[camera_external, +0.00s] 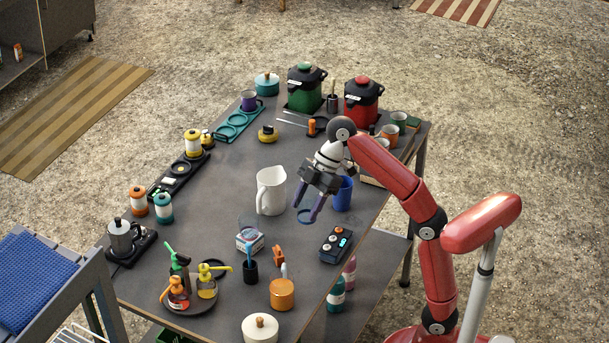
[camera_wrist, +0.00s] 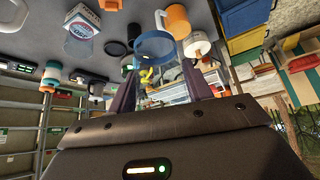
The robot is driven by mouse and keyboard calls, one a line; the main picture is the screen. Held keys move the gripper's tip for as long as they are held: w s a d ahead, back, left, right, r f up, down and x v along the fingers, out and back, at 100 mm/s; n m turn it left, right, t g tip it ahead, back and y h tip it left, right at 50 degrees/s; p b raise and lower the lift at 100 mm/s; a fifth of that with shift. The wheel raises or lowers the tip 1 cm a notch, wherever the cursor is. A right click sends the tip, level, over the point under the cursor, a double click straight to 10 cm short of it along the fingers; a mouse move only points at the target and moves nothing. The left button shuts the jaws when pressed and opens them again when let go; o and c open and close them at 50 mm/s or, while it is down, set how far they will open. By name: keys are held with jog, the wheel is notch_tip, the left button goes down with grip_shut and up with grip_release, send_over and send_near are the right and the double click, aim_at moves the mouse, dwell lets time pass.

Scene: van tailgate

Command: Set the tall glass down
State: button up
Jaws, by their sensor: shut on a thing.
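My gripper (camera_external: 308,205) is over the right-middle part of the table, with its fingers pointing down. It is shut on the tall glass, which is see-through with a bluish rim (camera_external: 304,216). In the wrist view the glass (camera_wrist: 155,48) sits between the two dark purple fingers of my gripper (camera_wrist: 157,92), its round blue end facing the tabletop side of the picture. The external view shows the glass only faintly, so its gap to the table is hard to tell.
A white pitcher (camera_external: 271,190) stands left of my gripper and a blue cup (camera_external: 343,193) right of it. A dark button box (camera_external: 337,245) is in front on the right. Bare tabletop (camera_external: 217,205) lies left of the pitcher.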

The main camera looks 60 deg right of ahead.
jog(key=w+d+f+m+t+h+b, duration=0.1)
jog(key=w+d+f+m, duration=0.2)
jog(key=d, duration=0.4)
jog(key=w+d+f+m+t+h, duration=0.1)
jog(key=w+d+m, duration=0.1)
jog(key=w+d, duration=0.4)
jog(key=w+d+f+m+t+h+b, duration=0.1)
jog(key=w+d+f+m, duration=0.2)
jog(key=d, duration=0.5)
jog(key=d+f+m+h+b, duration=0.1)
jog(key=d+f, duration=0.1)
jog(key=d, duration=0.4)
jog(key=d+f+m+h, duration=0.1)
jog(key=d+f+m, duration=0.1)
jog(key=d, duration=0.4)
jog(key=w+d+f+m+t+h+b, duration=0.1)
jog(key=d+f+m, duration=0.1)
jog(key=d+f, duration=0.2)
jog(key=shift+d+f+b, duration=0.1)
jog(key=shift+d+b, duration=0.2)
jog(key=shift+d, duration=1.2)
jog(key=shift+f+b, duration=0.85)
jog(key=shift+f, duration=1.35)
jog(key=shift+f, duration=0.1)
jog(key=o, duration=1)
